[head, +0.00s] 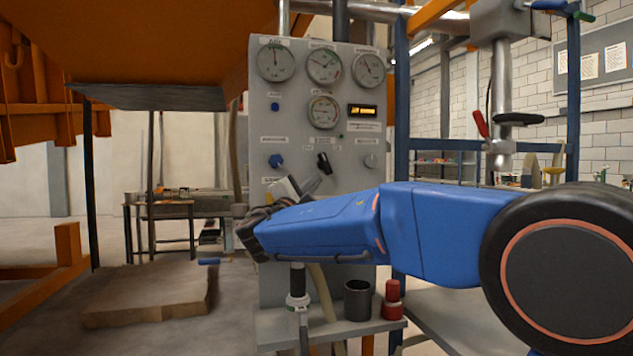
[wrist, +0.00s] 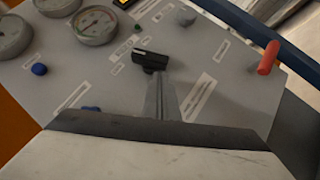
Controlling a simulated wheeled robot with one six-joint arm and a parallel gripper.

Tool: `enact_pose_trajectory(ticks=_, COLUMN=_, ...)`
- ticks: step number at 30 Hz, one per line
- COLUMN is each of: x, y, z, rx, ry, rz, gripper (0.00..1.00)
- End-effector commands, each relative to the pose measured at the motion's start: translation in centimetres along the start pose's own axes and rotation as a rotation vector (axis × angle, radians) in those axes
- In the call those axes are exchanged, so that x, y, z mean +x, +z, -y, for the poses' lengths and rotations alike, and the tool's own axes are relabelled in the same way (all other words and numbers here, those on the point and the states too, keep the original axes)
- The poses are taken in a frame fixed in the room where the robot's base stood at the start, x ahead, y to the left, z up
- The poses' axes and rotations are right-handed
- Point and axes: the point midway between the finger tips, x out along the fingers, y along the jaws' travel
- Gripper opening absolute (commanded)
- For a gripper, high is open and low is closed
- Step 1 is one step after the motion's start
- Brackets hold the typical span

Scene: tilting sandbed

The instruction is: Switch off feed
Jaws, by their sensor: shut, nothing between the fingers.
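The grey control panel (head: 350,205) stands in the middle of the head view. A black switch knob (head: 323,162) sits on its lower half; in the wrist view the same knob (wrist: 150,61) lies right at my fingertips. I cannot read which label says feed. My gripper (head: 314,180) is shut and empty just below the black knob. In the wrist view my gripper (wrist: 160,77) shows as two grey fingers together, their tips at the knob's lower edge. I cannot tell whether they touch it.
A blue knob (head: 276,161) and a grey knob (head: 370,161) flank the black one. Several gauges (head: 323,66) and a lit display (head: 362,111) are above. A shelf (head: 330,331) with a dark cup (head: 357,300) and a red bottle (head: 392,300) is below.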

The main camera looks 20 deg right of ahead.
Motion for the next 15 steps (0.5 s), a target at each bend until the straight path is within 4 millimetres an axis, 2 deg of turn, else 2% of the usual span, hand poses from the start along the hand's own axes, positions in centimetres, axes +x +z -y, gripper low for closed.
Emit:
enact_pose_trajectory(ticks=4, x=-0.7, y=-1.6, z=0.3, rx=-0.003, ry=0.000, rz=0.002, gripper=0.00)
enact_pose_trajectory(ticks=15, x=-7.5, y=-1.5, z=-0.4, rx=-0.001, ry=0.001, rz=0.000, gripper=0.00)
